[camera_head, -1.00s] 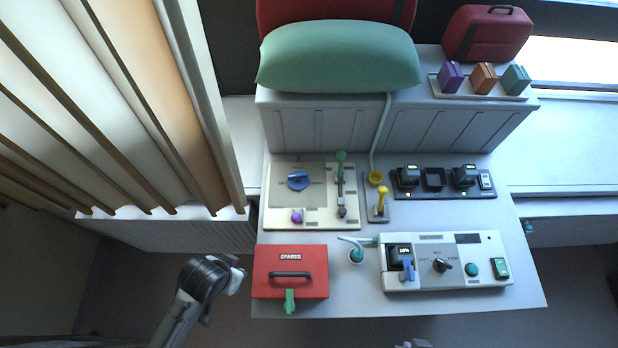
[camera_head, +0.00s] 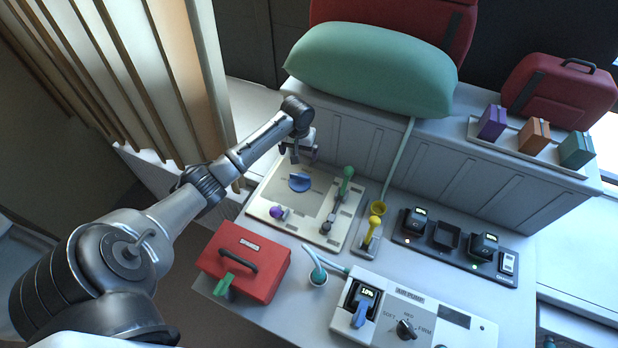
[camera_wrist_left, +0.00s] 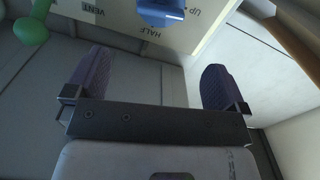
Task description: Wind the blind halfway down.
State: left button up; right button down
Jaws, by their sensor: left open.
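The blue knob (camera_head: 299,182) sits on a cream panel (camera_head: 268,196) on the bench. In the left wrist view the knob (camera_wrist_left: 162,12) is cut off by the top edge, beside printed words UP and HALF on the panel (camera_wrist_left: 112,22). My left gripper (camera_head: 298,150) hangs just behind the knob, close to the panel's far edge. In its wrist view the gripper (camera_wrist_left: 154,80) has its two dark fingers wide apart with nothing between them. The slatted blind (camera_head: 130,70) is at the upper left; its lower edge is partly behind my arm. My right gripper is not in view.
The panel also carries a purple knob (camera_head: 278,212) and a green-topped lever (camera_head: 347,174). A yellow lever (camera_head: 372,228) stands right of it. A red box (camera_head: 243,262) sits in front, near my left arm. A grey bench back (camera_head: 340,130) rises behind the gripper.

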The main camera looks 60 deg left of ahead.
aim_at(300, 175)
pick_arm(q)
notch_tip(300, 175, down, 12)
jog(key=shift+s+f+b, duration=0.1)
jog(key=shift+f+b, duration=0.15)
jog(key=shift+b, duration=0.05)
jog(key=shift+c, duration=0.3)
jog(key=c, duration=0.7)
